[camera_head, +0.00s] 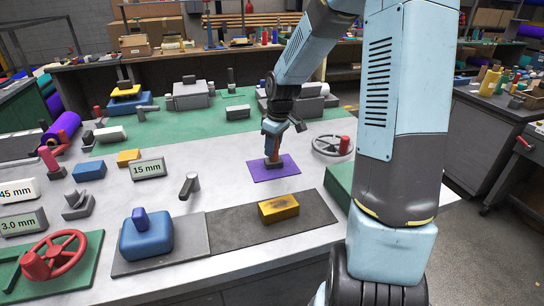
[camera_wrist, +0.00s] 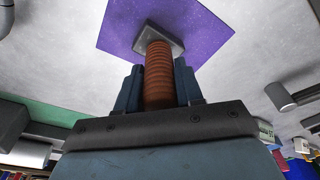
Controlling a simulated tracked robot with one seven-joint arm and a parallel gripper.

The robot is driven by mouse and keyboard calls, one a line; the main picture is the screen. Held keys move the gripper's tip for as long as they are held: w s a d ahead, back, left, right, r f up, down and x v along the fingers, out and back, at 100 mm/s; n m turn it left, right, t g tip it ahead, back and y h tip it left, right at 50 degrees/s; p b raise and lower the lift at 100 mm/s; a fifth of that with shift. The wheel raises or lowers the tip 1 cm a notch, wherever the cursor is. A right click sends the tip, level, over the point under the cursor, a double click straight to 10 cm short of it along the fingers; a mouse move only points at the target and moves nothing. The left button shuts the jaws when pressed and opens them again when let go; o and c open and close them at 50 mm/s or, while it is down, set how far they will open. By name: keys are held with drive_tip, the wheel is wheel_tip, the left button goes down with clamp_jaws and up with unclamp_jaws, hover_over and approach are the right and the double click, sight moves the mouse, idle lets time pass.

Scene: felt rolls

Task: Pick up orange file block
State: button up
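An orange-brown ribbed handle on a grey base, which looks like the orange file block (camera_head: 272,162), stands upright on a purple felt sheet (camera_head: 291,166). In the wrist view the orange file block (camera_wrist: 158,75) is between my two blue fingers, and its grey base appears to rest on the purple felt sheet (camera_wrist: 205,22). My gripper (camera_head: 272,146) points down at it from above. The fingers of my gripper (camera_wrist: 158,88) lie against both sides of the handle with no clear gap. The lower handle is partly hidden by the fingers in the head view.
A yellow-orange block (camera_head: 278,208) lies on a dark mat in front. A grey handwheel (camera_head: 332,146) stands close to the right, and a grey angled cylinder (camera_head: 189,186) to the left. A blue block (camera_head: 146,236) and red handwheel (camera_head: 62,255) are at the front left.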

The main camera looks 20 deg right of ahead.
drive_tip(key=c, duration=0.6)
drive_tip(key=shift+r, duration=0.1)
drive_tip(key=shift+r, duration=0.2)
drive_tip(key=r, duration=0.3)
drive_tip(key=shift+s+d+r, duration=0.2)
drive_tip(key=shift+s, duration=0.05)
drive_tip(key=s+d+r, duration=0.2)
drive_tip(key=s+r, duration=0.1)
drive_tip(key=s+d+r, duration=0.3)
drive_tip(key=s, duration=0.1)
drive_tip(key=s+d+r, duration=0.2)
drive_tip(key=s+r, duration=0.1)
drive_tip(key=s, duration=0.1)
drive_tip(key=shift+d, duration=0.25)
drive_tip(key=shift+s, duration=0.1)
